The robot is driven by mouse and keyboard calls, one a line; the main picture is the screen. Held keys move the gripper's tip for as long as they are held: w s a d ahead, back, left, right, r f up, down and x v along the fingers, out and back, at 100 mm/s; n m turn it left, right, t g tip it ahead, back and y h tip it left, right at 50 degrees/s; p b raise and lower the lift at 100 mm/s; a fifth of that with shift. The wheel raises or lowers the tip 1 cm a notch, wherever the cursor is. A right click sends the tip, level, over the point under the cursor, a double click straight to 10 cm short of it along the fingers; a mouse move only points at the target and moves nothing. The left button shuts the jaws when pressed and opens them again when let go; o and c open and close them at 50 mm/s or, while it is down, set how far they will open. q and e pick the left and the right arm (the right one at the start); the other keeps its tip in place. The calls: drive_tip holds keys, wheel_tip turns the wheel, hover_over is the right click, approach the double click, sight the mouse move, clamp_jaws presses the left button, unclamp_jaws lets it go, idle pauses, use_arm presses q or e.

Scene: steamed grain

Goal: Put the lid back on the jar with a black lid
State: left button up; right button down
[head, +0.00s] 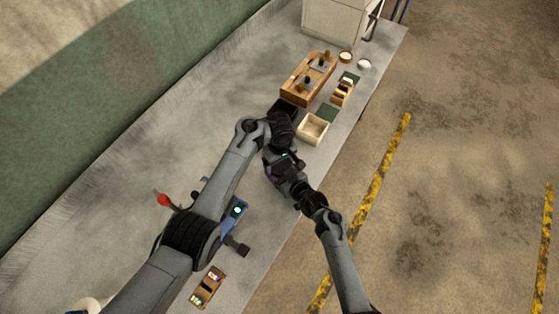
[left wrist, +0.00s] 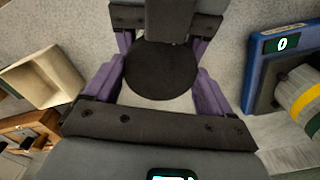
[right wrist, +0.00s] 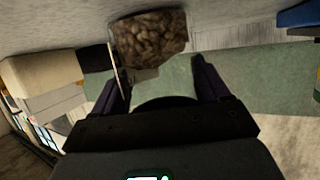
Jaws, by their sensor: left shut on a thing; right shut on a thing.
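A round black lid (left wrist: 160,72) lies flat between the purple fingertips of my left gripper (left wrist: 160,88), which is shut on it. A clear jar of brown grain (right wrist: 150,42) shows in the right wrist view, between the fingers of my right gripper (right wrist: 163,80), which is shut on it. A dark curved edge, apparently the lid, shows at the jar's end nearest my right palm. I cannot tell whether the lid is seated on the rim. In the head view both grippers meet over the table's front edge, and my arms hide the jar and lid.
A blue scale (head: 238,208) with a lit display stands near my left arm. A small brown tray (head: 208,287) lies near the front. The table's left side is mostly clear.

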use_arm(q)
drive_tip(key=m, duration=0.5)
drive_tip(key=o, duration=1)
drive_tip(key=shift+d+r, duration=0.1)
drive_tip(key=shift+r, duration=2.1)
